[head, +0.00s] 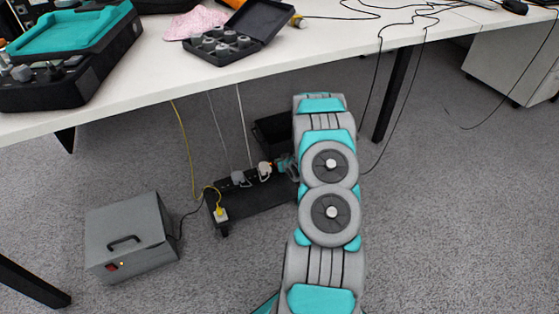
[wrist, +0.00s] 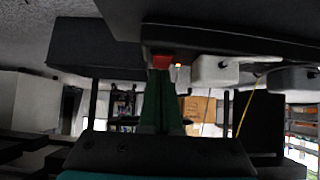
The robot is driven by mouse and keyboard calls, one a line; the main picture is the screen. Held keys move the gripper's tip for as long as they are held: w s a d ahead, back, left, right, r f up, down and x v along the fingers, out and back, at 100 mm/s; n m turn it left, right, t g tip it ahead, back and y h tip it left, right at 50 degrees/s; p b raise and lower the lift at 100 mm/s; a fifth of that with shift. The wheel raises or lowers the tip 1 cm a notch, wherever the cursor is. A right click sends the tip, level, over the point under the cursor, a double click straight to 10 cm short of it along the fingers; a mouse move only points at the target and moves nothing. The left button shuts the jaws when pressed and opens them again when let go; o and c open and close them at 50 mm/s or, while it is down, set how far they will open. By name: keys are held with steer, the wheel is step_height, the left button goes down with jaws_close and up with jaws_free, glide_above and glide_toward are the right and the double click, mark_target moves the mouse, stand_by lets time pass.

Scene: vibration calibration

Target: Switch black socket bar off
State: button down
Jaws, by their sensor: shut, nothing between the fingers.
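The black socket bar (head: 228,184) lies along the back of a low black stand (head: 262,196) under the white table, with several plugs in it. In the wrist view the socket bar (wrist: 225,42) spans the upper right, and a red switch (wrist: 162,61) shows at its left end. My gripper (head: 285,163) is at the right end of the bar, partly hidden by my arm. In the wrist view my gripper (wrist: 160,73) is shut and empty, its fingertips right at the red switch; I cannot tell whether they touch it. The switch's position is not clear.
A grey box (head: 132,238) with a handle, a red part and a small orange light stands on the carpet at left. White plugs (wrist: 214,70) sit close beside the switch. Cables hang from the table (head: 240,72); a table leg (head: 393,95) stands at right.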

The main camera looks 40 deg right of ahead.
steer(key=shift+w+p, duration=0.1)
steer(key=shift+p, duration=0.25)
steer(key=shift+f, duration=0.15)
steer(key=shift+w, duration=0.1)
steer(key=shift+w+d+r+g+p, duration=0.15)
steer(key=shift+w+r+g+p, duration=0.2)
steer(key=shift+w, duration=0.25)
steer(key=shift+f, duration=0.1)
